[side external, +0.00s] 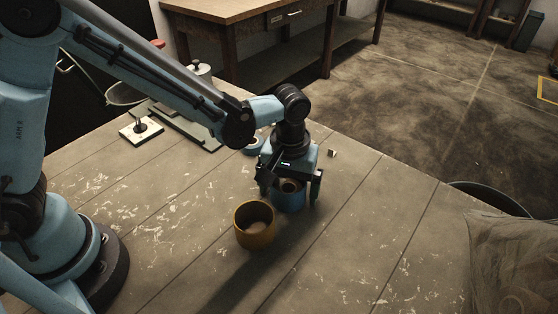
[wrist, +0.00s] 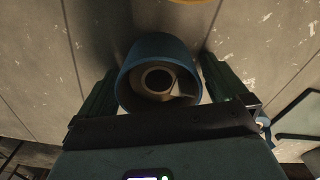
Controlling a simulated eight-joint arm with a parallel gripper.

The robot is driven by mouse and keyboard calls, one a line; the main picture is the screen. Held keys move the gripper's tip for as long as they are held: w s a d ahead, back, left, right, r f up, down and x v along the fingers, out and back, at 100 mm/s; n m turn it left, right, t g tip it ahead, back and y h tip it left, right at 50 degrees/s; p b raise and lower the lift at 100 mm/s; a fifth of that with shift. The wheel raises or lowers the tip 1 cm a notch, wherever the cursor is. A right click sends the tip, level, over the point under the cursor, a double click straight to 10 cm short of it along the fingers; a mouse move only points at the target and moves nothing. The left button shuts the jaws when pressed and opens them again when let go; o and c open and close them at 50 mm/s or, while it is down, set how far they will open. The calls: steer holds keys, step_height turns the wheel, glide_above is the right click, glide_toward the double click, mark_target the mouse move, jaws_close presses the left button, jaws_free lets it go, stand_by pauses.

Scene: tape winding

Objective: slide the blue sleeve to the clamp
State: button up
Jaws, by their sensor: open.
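The blue sleeve (side external: 289,201) stands upright on the wooden table, under my gripper (side external: 291,190). My gripper points down and is open, with one finger on each side of the sleeve. In the wrist view the sleeve (wrist: 133,82) lies between the two dark green fingers, and a gap shows beside at least the right one. A pale round core with a dark hole shows inside the sleeve. My gripper hides part of the sleeve in the side view. I cannot tell for sure which thing is the clamp; a white plate with a black knob (side external: 141,130) lies at the back left.
An ochre cup-like sleeve (side external: 256,236) stands just left and in front of the blue one. A blue ring (side external: 254,147) lies behind my gripper. A small pale block (side external: 332,153) lies to the right.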

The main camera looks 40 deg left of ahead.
mark_target(218, 171)
steer(key=c, duration=1)
steer(key=shift+o, duration=0.2)
steer(key=shift+s+a, duration=0.7)
steer(key=shift+a, duration=2.15)
steer(key=shift+s+a, duration=0.7)
steer(key=shift+a, duration=2.1)
steer(key=shift+s+a, duration=0.7)
steer(key=shift+a, duration=2.15)
steer(key=o, duration=1)
steer(key=shift+c, duration=0.2)
steer(key=shift+r, duration=0.15)
step_height(218, 171, up, 12)
